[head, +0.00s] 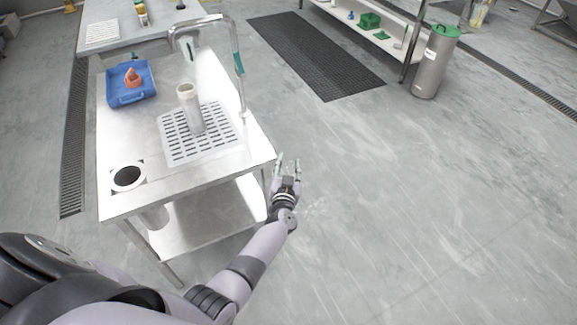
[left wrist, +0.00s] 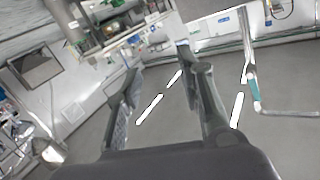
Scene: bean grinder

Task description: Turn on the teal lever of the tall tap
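The tall tap (head: 236,40) is a thin metal pipe rising from the right edge of the steel table and bending over to the left. Its teal lever (head: 239,64) sits on the upright part. In the left wrist view the tap's pipe (left wrist: 247,45) and teal lever (left wrist: 254,87) show at the right, beyond the right finger. My left gripper (head: 287,164) is open and empty, beside the table's right edge, nearer to me than the tap and apart from it. In the left wrist view its two fingers (left wrist: 162,100) stand wide apart. My right gripper is not in view.
The steel table (head: 125,195) holds a slotted grey tray (head: 178,153) with a pale cylinder (head: 190,108) on it, a blue tray (head: 118,98) with an orange item (head: 132,77), and a round dark opening (head: 128,177). The floor (head: 400,200) to the right is clear.

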